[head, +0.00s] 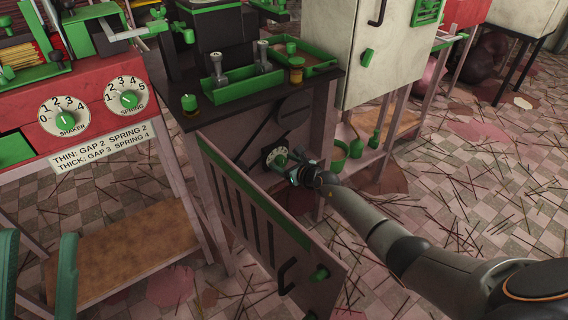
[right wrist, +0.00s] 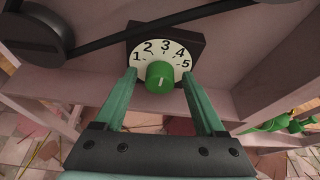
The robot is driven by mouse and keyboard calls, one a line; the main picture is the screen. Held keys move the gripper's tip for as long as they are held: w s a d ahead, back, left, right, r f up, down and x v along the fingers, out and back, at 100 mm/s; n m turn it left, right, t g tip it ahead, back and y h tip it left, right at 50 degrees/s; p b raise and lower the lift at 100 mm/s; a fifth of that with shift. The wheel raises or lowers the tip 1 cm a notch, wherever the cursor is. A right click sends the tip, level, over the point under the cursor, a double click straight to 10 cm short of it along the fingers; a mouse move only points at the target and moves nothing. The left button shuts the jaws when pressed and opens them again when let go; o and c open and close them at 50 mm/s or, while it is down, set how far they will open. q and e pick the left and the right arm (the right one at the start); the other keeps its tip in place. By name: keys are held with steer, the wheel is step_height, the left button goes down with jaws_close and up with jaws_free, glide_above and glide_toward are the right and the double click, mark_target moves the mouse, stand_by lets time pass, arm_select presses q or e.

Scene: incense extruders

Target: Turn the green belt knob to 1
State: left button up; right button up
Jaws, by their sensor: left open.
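The green belt knob (right wrist: 160,75) sits on a white dial (right wrist: 148,50) numbered 1 to 5, on a dark plate inside the machine. Its pale mark looks near vertical, roughly toward 3. In the head view the knob (head: 281,160) is small and partly hidden by my right gripper (head: 291,169). In the right wrist view my right gripper (right wrist: 159,76) has its two teal fingers on either side of the knob, with a gap on each side. My left gripper (head: 38,236) is open and empty at the lower left, far from the knob.
A grated door (head: 255,215) with a green top edge hangs open left of my right gripper. A black belt (right wrist: 150,25) and pulley (right wrist: 35,38) lie above the dial. The red machine (head: 95,95) at left carries shaker and spring dials. Sticks litter the floor.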

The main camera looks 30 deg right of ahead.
jaws_close()
stand_by(0.3)
